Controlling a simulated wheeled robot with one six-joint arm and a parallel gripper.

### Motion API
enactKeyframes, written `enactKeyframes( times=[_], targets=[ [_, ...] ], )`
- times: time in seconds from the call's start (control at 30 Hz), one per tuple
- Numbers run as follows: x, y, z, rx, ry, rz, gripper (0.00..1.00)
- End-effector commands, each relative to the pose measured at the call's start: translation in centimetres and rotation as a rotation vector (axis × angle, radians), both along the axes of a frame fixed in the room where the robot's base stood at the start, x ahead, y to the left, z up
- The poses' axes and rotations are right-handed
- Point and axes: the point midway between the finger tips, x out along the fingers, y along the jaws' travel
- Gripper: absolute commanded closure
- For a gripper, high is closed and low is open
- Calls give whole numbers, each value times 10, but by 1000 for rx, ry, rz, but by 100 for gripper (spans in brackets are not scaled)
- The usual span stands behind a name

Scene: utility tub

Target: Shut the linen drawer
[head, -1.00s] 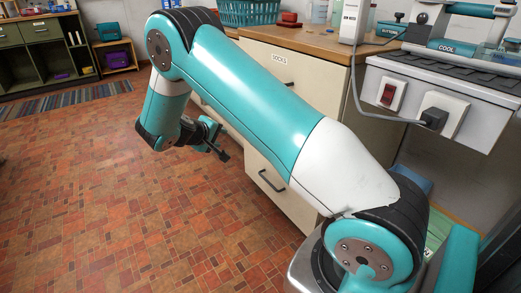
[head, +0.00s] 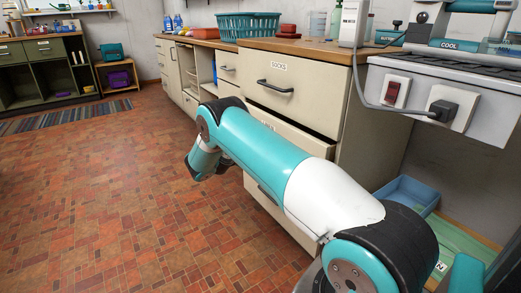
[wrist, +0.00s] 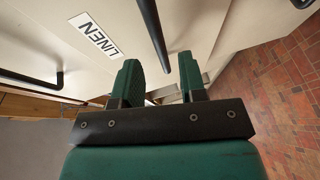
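The linen drawer (head: 292,131) stands pulled out below the socks drawer in the head view, mostly hidden behind my arm. Its LINEN label (wrist: 95,36) shows on the cream front in the wrist view. A dark bar handle (wrist: 152,30) on that front reaches toward the space between my fingers. My gripper (wrist: 161,80) has two green fingers, spread apart with nothing held between them. Whether a finger touches the handle or drawer, I cannot tell.
The socks drawer (head: 290,100) above is shut, with a dark handle (head: 275,86). A teal basket (head: 248,26) stands on the wooden counter. A blue bin (head: 408,193) sits low at the right. The tiled floor (head: 110,215) at left is open.

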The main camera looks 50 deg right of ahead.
Motion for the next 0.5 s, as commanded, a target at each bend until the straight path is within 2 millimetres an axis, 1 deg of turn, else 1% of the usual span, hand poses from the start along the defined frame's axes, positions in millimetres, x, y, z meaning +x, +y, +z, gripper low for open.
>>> enactKeyframes(
  times=[0.03, 0.2, 0.3, 0.5],
  targets=[
    [1, -12, -5, 0, -3, -4, 62],
    [6, -37, -10, 1, -2, -1, 62],
    [7, -45, -10, 0, -1, -1, 62],
    [9, -51, -10, 1, -1, 1, 62]
  ],
)
